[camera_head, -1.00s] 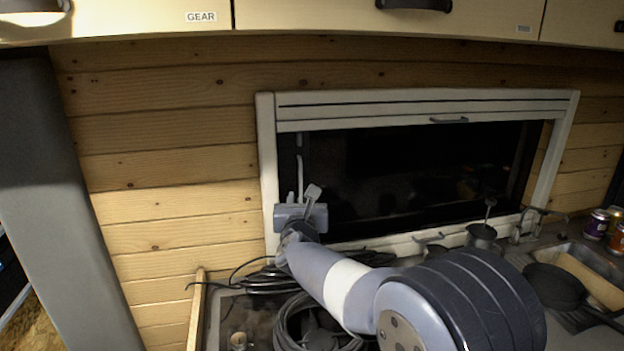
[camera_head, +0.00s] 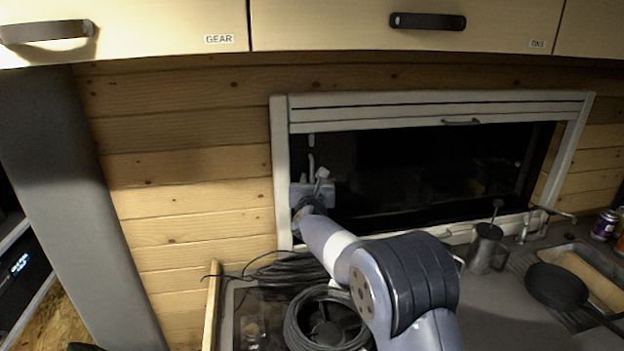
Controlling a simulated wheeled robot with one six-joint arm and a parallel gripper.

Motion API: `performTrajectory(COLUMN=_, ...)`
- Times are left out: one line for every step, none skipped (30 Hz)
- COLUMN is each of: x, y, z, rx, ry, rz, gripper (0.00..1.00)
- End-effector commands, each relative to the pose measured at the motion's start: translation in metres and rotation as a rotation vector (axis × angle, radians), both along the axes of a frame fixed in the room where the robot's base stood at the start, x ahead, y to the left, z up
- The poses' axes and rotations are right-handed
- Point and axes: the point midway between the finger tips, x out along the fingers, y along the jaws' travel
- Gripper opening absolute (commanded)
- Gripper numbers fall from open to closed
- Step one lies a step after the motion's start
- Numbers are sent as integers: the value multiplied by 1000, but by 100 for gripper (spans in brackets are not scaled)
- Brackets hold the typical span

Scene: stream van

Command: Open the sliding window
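The sliding window (camera_head: 420,178) is a dark pane in a pale frame on the wood wall. A pale upright handle (camera_head: 311,150) shows near its left edge. Its lower part runs down behind or beside my gripper. My gripper (camera_head: 317,174) is at the window's lower left, with its fingers up by the lower end of the handle. The fingers are small and dark here, so I cannot tell whether they are around the handle or only beside it. The pane's left edge is too dark to show any gap.
A rolled blind (camera_head: 440,107) sits along the window's top. Below are coiled black cable (camera_head: 293,325), a metal jug (camera_head: 485,248), a tap (camera_head: 541,222) and a dark pan (camera_head: 556,287). Cupboards hang above. A grey pillar (camera_head: 75,200) stands at left.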

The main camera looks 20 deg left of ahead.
Motion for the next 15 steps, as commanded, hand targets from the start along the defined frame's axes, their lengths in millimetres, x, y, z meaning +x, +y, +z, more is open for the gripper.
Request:
performTrajectory(x=0, y=0, z=0, rx=0, ry=0, rz=0, gripper=30)
performTrajectory(x=0, y=0, z=0, rx=0, ry=0, rz=0, gripper=30)
performTrajectory(x=0, y=0, z=0, rx=0, ry=0, rz=0, gripper=30)
performTrajectory(x=0, y=0, z=0, rx=0, ry=0, rz=0, gripper=30)
performTrajectory(x=0, y=0, z=0, rx=0, ry=0, rz=0, gripper=29)
performTrajectory(x=0, y=0, z=0, rx=0, ry=0, rz=0, gripper=26)
performTrajectory(x=0, y=0, z=0, rx=0, ry=0, rz=0, gripper=23)
performTrajectory(x=0, y=0, z=0, rx=0, ry=0, rz=0, gripper=21)
performTrajectory(x=0, y=0, z=0, rx=0, ry=0, rz=0, gripper=17)
performTrajectory(x=0, y=0, z=0, rx=0, ry=0, rz=0, gripper=15)
performTrajectory(x=0, y=0, z=0, rx=0, ry=0, rz=0, gripper=12)
performTrajectory(x=0, y=0, z=0, rx=0, ry=0, rz=0, gripper=9)
performTrajectory(x=0, y=0, z=0, rx=0, ry=0, rz=0, gripper=7)
performTrajectory(x=0, y=0, z=0, rx=0, ry=0, rz=0, gripper=4)
performTrajectory(x=0, y=0, z=0, rx=0, ry=0, rz=0, gripper=1)
